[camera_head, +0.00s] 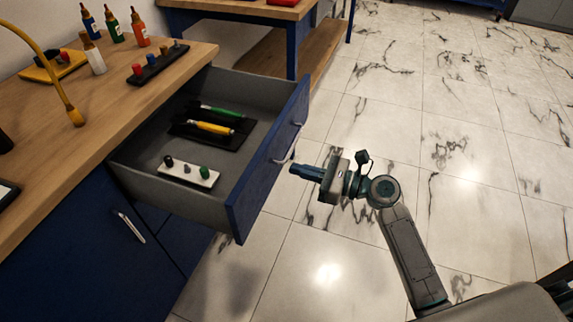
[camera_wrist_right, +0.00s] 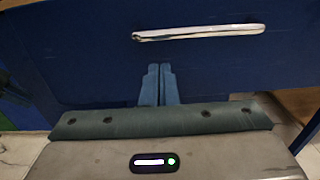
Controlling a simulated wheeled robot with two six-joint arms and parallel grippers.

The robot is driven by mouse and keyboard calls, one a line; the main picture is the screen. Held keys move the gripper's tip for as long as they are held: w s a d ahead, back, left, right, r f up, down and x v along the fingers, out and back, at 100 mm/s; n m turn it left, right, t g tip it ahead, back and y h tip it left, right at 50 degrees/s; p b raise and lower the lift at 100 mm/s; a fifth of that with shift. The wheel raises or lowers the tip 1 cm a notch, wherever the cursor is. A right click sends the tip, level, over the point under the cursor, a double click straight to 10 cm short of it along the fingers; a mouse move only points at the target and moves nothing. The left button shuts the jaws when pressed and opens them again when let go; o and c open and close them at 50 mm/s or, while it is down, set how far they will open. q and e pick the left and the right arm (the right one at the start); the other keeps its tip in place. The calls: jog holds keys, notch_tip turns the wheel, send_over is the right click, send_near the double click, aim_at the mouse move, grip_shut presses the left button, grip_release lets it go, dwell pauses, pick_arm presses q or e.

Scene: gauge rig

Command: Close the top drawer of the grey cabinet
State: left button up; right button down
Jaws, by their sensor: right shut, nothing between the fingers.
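The top drawer (camera_head: 268,172) of the cabinet (camera_head: 140,232) is pulled well out, with its blue front facing right. The drawer front carries a pale bar handle (camera_head: 284,160). My right gripper (camera_head: 292,169) is shut and empty, its fingers pointing at the drawer front close to the handle. In the right wrist view the shut fingertips (camera_wrist_right: 159,70) are in front of the blue panel, below the handle (camera_wrist_right: 198,32). I cannot tell whether they touch the panel. My left gripper does not show.
Inside the drawer are a black tray (camera_head: 226,145) with green and yellow tools and a white block (camera_head: 188,173) with knobs. The marble floor (camera_head: 450,110) to the right is clear.

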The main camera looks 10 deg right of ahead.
jog(key=shift+x, duration=2)
